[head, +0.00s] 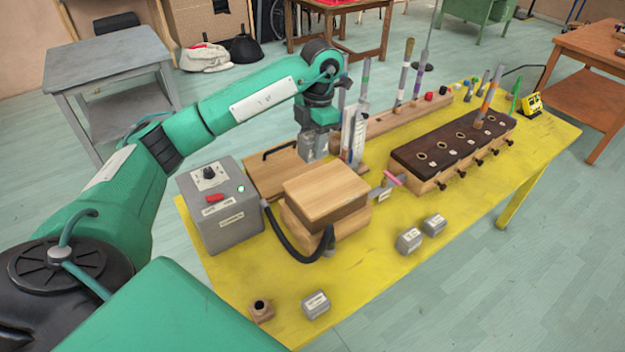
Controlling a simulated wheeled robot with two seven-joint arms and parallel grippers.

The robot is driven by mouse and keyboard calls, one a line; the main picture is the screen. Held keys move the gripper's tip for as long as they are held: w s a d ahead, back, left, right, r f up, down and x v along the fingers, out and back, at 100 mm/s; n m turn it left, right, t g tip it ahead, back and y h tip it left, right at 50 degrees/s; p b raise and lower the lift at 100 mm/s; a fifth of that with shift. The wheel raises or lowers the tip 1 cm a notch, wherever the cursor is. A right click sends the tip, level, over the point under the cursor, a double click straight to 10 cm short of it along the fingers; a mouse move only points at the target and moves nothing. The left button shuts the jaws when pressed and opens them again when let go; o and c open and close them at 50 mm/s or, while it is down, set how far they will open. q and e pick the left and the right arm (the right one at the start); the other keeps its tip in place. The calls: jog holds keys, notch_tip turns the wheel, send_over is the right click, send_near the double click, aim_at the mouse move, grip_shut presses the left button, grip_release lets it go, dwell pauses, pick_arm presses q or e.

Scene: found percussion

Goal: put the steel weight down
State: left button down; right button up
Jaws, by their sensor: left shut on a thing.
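My left gripper (314,136) points down above the back of the wooden bellows-like box, near the upright rods. It is shut on a grey thing that looks like a steel weight (313,149); fingers and weight are hard to tell apart at this size. Whether its underside touches anything is unclear. Three grey labelled weights stand on the yellow table (385,284): two side by side right of centre (409,241) (434,224), and one at the front (316,304). My right gripper is not in view.
A grey control box (218,212) with a knob stands at the left, its black hose running to the light wooden box (326,189). A dark-topped block with holes (440,150) stands right. Upright rods crowd behind. The front right tabletop is clear.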

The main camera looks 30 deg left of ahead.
pick_arm(q)
notch_tip(320, 180, down, 8)
jog(key=shift+f+p, duration=0.1)
jog(key=shift+p, duration=0.8)
notch_tip(320, 180, down, 4)
jog(key=shift+r+p, duration=0.25)
jog(key=shift+p, duration=0.3)
jog(key=shift+f, duration=0.35)
jog(key=shift+f, duration=0.25)
jog(key=c, duration=0.8)
grip_release()
jog(key=shift+r, duration=0.1)
